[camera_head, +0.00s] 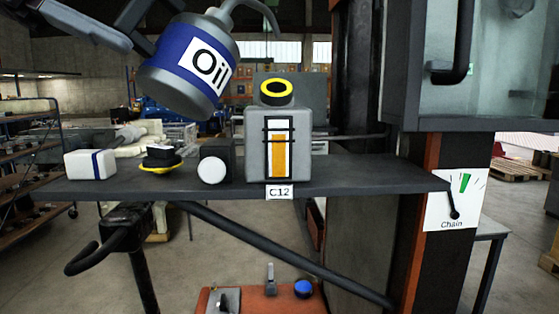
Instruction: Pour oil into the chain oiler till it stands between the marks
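The oil can (187,72), grey with a blue band and an "Oil" label, is tilted in the air at upper left. Its thin spout (268,13) curves over and ends above the chain oiler, apart from it; no oil stream shows. My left gripper (168,9) is at the can's upper left and appears shut on it, its fingers partly hidden. The chain oiler (252,150) is a grey box with a yellow-ringed filler opening (277,88). In its sight glass (278,150) the amber column's top appears between two black marks, close beneath the upper one. My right gripper is not in view.
A "Chain" gauge (453,200) hangs at right.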

